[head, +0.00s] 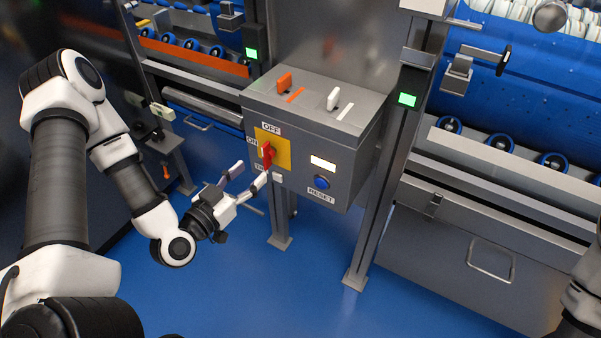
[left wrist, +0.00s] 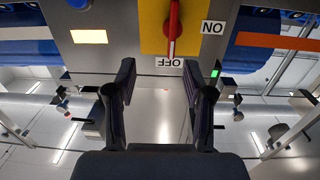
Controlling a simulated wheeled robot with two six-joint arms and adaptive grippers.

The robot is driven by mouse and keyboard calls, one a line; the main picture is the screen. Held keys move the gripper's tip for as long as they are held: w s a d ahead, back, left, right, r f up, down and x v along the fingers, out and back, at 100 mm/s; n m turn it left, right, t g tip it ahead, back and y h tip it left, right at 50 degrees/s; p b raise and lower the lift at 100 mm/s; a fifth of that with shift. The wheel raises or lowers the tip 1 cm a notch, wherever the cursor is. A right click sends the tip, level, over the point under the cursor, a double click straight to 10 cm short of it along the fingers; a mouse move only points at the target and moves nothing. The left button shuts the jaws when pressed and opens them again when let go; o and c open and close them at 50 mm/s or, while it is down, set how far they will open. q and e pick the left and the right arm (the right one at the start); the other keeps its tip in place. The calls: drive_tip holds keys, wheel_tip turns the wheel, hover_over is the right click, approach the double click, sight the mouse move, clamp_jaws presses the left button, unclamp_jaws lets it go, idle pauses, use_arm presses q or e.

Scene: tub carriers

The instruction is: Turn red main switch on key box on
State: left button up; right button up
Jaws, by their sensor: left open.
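The grey key box (head: 300,125) stands on a post in the middle of the head view. On its front, a red main switch (head: 267,154) sits on a yellow plate (head: 283,152), with OFF above and ON at the left. In the left wrist view, the red handle (left wrist: 173,28) points to the OFF label. My left gripper (head: 249,175) is open and empty, in front of and just below the switch, apparently apart from it. Its fingers (left wrist: 158,72) are spread in the left wrist view. My right gripper is not in view.
The box top carries an orange lever (head: 284,81) and a white lever (head: 333,98). Metal posts and roller conveyors flank the box. The blue floor (head: 240,300) below is clear.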

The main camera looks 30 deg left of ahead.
sight(263, 157)
use_arm(q)
drive_tip(key=shift+n+y, duration=0.3)
drive_tip(key=w+b, duration=0.1)
drive_tip(key=w, duration=0.1)
drive_tip(key=w+b, duration=0.1)
drive_tip(key=w, duration=0.2)
drive_tip(key=w+f+b, duration=0.1)
drive_tip(key=w, duration=0.1)
drive_tip(key=shift+w+a+f, duration=0.1)
drive_tip(key=shift+w+a, duration=0.25)
drive_tip(key=shift+a, duration=0.05)
clamp_jaws()
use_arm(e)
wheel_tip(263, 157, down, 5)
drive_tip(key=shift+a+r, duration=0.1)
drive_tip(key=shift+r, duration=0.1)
